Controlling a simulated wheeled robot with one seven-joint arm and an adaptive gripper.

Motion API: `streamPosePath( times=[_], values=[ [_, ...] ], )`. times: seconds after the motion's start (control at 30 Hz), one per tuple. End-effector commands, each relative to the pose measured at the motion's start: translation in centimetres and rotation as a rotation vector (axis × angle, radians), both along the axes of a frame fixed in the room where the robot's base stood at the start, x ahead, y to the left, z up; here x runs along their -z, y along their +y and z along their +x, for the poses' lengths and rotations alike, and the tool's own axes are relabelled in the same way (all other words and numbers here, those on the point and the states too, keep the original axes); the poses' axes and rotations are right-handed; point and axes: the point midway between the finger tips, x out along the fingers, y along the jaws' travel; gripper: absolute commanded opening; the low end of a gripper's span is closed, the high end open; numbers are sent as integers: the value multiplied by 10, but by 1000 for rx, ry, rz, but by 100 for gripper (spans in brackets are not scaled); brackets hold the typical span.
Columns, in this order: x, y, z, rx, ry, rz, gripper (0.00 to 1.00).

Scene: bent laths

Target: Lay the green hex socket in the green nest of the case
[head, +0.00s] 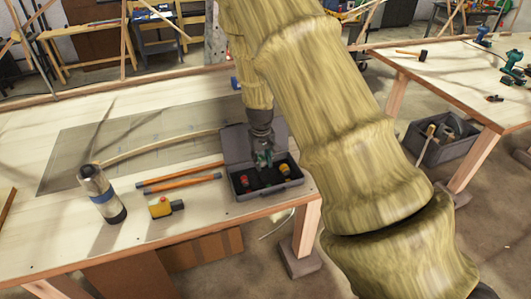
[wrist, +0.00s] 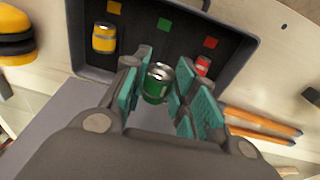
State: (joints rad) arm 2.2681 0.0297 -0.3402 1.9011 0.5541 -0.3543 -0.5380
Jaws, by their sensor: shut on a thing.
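The green hex socket (wrist: 157,84) is between the teal pads of my gripper (wrist: 160,92), which is shut on it, with its silver end up in the wrist view. In the head view my gripper (head: 264,159) is over the open grey case (head: 268,192), and I cannot make out the socket there. A yellow socket (wrist: 103,38) lies by the yellow square and a red socket (wrist: 203,65) by the red square. The fingers hide part of the case.
Left of the case are two orange sticks (head: 180,185), a yellow-and-black tool (head: 162,207) and an upright cylinder with a blue band (head: 102,193). A bent lath (head: 160,146) reaches across the dark mat (head: 75,160). The case stands near the bench's right edge.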

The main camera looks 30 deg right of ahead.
Motion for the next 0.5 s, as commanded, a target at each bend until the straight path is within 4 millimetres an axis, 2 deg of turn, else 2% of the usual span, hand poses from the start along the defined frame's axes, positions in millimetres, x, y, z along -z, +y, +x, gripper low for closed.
streamPosePath(
  times=[0.13, 0.5],
  values=[
    [1, -12, -2, 19, -5, 3, 3],
    [22, -12, -2, 21, -4, 3, 3]
  ],
)
